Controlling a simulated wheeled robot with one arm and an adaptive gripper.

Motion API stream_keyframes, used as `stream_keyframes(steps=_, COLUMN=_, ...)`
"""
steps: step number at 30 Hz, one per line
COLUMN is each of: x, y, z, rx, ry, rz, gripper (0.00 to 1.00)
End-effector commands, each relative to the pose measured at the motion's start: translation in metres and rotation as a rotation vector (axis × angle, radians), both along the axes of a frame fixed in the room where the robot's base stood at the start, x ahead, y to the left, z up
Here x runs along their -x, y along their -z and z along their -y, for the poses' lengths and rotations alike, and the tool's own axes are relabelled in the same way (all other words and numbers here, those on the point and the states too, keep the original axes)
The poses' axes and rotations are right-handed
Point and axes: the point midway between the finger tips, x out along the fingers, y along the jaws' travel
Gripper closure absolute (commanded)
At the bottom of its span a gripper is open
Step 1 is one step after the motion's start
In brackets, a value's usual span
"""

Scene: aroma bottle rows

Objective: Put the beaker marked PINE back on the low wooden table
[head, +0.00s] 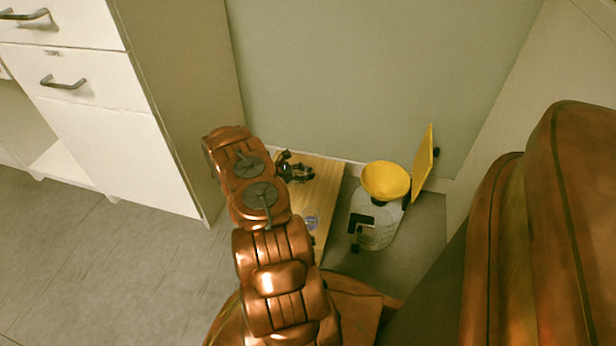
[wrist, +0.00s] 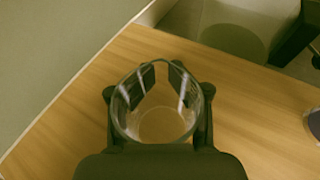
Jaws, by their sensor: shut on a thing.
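My gripper (head: 296,170) is over the far part of the low wooden table (head: 326,187) in the head view. In the wrist view, my gripper (wrist: 162,78) is shut on a clear glass beaker (wrist: 160,128), with dark fingers on both sides of it. The beaker's open rim faces the camera, and the table's wood grain (wrist: 262,105) shows through and around it. No PINE marking is readable. I cannot tell whether the beaker's base touches the table.
A small round item (head: 311,222) with a bluish-purple mark is on the nearer part of the table. A pale bin with a yellow top (head: 386,180) stands right of the table. A white drawer cabinet (head: 110,110) stands at left. The wall is close behind the table.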

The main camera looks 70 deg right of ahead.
Motion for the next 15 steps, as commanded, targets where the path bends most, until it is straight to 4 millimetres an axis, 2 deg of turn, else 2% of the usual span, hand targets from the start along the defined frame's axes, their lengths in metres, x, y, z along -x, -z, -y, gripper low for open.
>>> stream_keyframes(steps=2, x=0.0, y=0.0078, z=-0.0001, rx=0.0, ry=0.0, rz=0.0, gripper=0.98)
stream_keyframes(steps=14, x=0.0, y=0.0107, z=0.0002, rx=0.0, ry=0.0, rz=0.0, gripper=0.98)
stream_keyframes(steps=15, x=0.0001, y=0.0099, z=0.0003, rx=0.001, ry=0.0, rz=0.001, gripper=0.58)
